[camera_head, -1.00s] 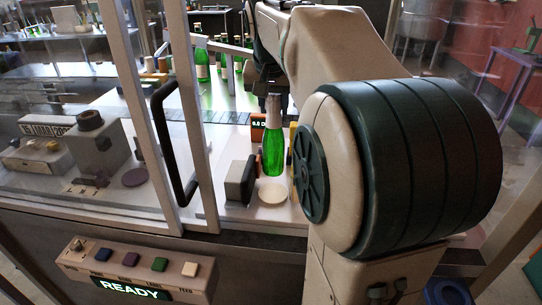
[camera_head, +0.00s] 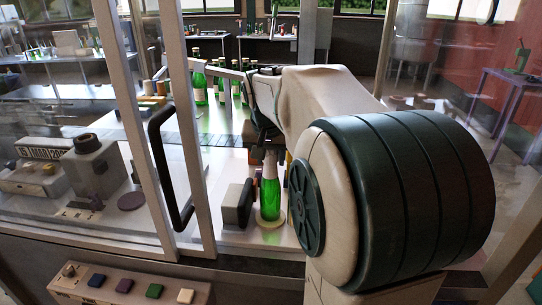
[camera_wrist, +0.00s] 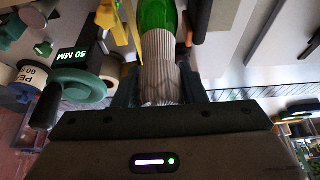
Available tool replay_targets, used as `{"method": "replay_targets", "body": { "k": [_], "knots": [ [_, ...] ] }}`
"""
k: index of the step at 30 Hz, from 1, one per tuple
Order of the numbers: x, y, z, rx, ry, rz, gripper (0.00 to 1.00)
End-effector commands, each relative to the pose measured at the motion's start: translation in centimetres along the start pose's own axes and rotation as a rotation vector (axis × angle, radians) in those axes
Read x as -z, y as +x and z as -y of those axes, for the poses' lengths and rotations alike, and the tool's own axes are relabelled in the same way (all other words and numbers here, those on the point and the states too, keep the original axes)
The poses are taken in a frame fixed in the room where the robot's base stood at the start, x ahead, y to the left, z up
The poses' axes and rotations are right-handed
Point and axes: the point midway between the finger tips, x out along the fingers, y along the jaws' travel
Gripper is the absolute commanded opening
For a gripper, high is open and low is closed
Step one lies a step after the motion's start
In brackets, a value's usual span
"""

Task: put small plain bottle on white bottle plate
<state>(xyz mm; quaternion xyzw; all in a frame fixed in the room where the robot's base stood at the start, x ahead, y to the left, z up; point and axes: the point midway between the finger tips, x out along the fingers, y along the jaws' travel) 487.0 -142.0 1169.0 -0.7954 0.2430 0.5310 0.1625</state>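The small plain bottle (camera_head: 269,195) is green glass with a pale, ribbed foil neck. It stands upright over the white bottle plate (camera_head: 262,222), with its base at the plate; I cannot tell whether it rests fully on it. My gripper (camera_head: 268,148) is above the bottle at its neck. In the wrist view, the dark fingers of my gripper (camera_wrist: 161,82) are on both sides of the bottle's pale neck (camera_wrist: 163,58) and appear closed on it. The top of the neck is hidden in the gripper.
A black door handle (camera_head: 170,165) and glass door frame are further left. Several green bottles (camera_head: 199,87) stand at the back.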

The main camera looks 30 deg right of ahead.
Motion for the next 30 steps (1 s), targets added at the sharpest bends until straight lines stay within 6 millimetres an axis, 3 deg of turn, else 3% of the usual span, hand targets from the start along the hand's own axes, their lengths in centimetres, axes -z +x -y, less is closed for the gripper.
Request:
{"method": "replay_targets", "body": {
  "k": [14, 24, 30],
  "knots": [
    [0.2, -0.9, 0.0, 0.001, 0.0, -0.002, 0.55],
    [0.2, -7.9, 0.0, 0.002, 0.0, -0.004, 0.55],
    [0.2, -11.1, 0.0, 0.001, 0.0, -0.002, 0.55]
  ]
}}
